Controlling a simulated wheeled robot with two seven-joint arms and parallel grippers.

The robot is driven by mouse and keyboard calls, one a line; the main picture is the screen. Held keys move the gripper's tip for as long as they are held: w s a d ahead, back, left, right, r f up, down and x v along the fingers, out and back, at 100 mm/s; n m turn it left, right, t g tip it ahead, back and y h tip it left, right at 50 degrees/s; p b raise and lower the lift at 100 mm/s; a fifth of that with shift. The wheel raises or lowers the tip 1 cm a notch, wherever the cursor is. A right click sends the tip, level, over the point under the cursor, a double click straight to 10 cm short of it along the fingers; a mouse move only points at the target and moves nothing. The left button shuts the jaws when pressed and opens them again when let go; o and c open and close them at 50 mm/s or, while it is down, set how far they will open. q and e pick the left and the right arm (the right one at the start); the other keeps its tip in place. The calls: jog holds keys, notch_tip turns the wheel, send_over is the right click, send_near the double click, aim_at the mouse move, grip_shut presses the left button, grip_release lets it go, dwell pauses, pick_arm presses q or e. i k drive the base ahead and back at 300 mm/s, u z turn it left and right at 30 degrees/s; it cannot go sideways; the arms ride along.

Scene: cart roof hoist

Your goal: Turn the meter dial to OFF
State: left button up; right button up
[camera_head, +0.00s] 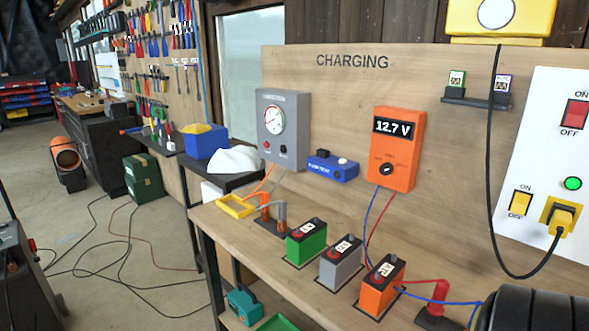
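The orange meter (409,152) is mounted on the upright wooden board under the word CHARGING. Its black display (394,128) reads 12.7 V. Below the display is a small round black dial (387,169) with a light mark on it. The tiny lettering around the dial is too small to read surely, and I cannot tell which setting the mark points to. A blue lead and a red lead hang from the meter's underside. Neither of my grippers shows in this view, and nothing touches the dial.
Green (306,243), grey (341,262) and orange (382,286) batteries stand on the bench below. A grey gauge box (283,129) and blue box (333,168) are left of the meter; a white switch panel (545,160) is right. A dark rounded object (535,310) fills the lower right.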

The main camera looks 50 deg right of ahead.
aim_at(387, 168)
jog(key=u, duration=0.2)
jog(key=i, duration=2.2)
jog(key=z, duration=2.2)
